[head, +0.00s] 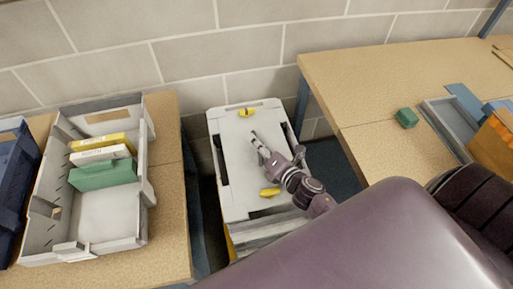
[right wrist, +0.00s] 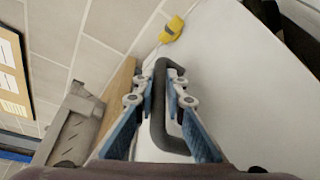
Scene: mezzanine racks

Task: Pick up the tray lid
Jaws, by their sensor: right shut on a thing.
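The tray lid (head: 238,178) is a pale grey-white panel lying flat on top of a grey container between the two tables. It fills the right half of the right wrist view (right wrist: 235,80). A dark loop handle (right wrist: 158,125) stands on it. My right gripper (head: 255,138) reaches over the middle of the lid from the right. In the right wrist view its blue-padded fingers (right wrist: 164,78) are shut on the handle, one on either side. The handle is mostly hidden by the gripper in the head view. My left gripper is not in view.
Yellow clips (head: 246,112) (head: 270,191) sit at the lid's far and near ends. A grey open tray (head: 110,222) with yellow, white and green boxes stands on the left table (head: 165,120). The right table (head: 375,85) holds a green block (head: 407,117). A block wall (head: 240,45) is close behind.

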